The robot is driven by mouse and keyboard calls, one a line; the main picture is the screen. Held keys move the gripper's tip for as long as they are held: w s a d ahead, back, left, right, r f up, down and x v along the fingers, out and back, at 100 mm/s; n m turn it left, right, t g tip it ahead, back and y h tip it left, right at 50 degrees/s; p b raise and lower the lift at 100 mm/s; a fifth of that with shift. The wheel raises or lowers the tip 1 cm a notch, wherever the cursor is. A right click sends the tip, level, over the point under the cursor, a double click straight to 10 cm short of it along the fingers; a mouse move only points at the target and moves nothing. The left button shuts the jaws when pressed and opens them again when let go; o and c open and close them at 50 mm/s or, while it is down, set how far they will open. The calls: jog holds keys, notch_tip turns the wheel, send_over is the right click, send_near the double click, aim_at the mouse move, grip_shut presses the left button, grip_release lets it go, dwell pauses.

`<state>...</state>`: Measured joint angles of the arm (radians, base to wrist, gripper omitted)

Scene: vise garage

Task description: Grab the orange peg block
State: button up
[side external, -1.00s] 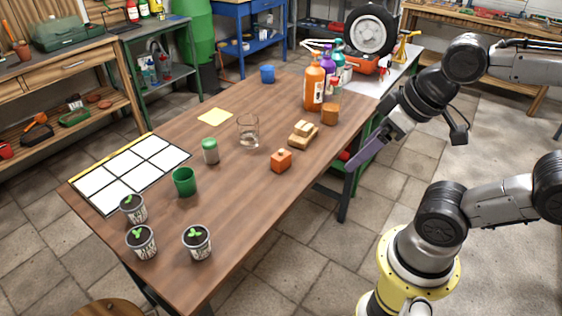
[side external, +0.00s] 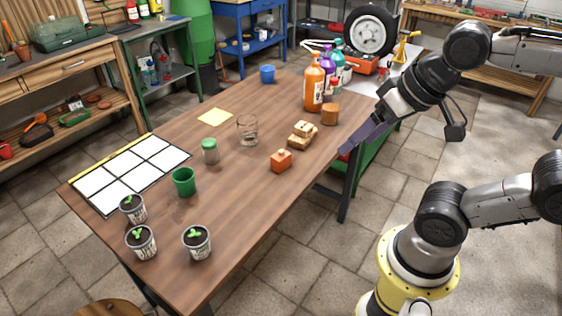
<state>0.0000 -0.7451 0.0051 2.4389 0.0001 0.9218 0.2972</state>
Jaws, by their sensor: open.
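The orange peg block (side external: 281,161) stands upright on the wooden table near its right edge, with a small peg on top. My gripper (side external: 346,151) is at the table's right edge, to the right of the block and clearly apart from it. Its purple fingers point down and to the left. It is open, with nothing seen between the fingers; the gap between them is hard to make out from this side.
A tan wooden block (side external: 301,136) sits just behind the orange block, with a brown cylinder (side external: 329,113) and an orange bottle (side external: 314,88) farther back. A clear glass (side external: 248,131) and a green-lidded jar (side external: 210,151) stand to the left. The table's front right is clear.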

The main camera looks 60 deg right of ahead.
jog(key=w+r+m, duration=0.3)
jog(key=w+m, duration=0.1)
jog(key=m+g, duration=0.6)
jog(key=m, duration=0.6)
send_over(281, 155)
jog(key=w+d, duration=0.1)
notch_tip(281, 155, down, 18)
jog(key=shift+r, duration=0.25)
notch_tip(281, 155, down, 8)
jog(key=shift+r, duration=0.25)
jog(key=shift+s+a+f, duration=0.1)
jog(key=shift+s+f, duration=0.05)
jog(key=shift+f, duration=1.3)
jog(key=shift+s+a+f, duration=0.1)
jog(key=shift+f, duration=1.3)
jog(key=shift+c, duration=0.3)
